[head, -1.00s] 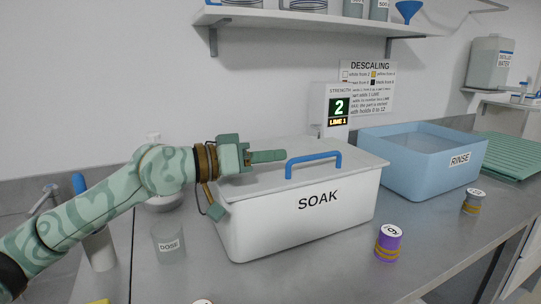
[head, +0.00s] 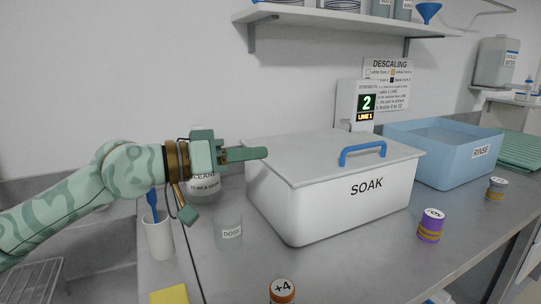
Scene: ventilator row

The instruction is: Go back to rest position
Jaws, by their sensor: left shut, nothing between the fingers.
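My left gripper (head: 250,154) reaches in from the left, its fingers closed together and empty, pointing right. The gripper is apart from the handle. My right gripper does not show.
A clear DOSE cup (head: 228,228) stands below the gripper, near a white cup (head: 158,238). The blue RINSE tub (head: 440,158) is at right.

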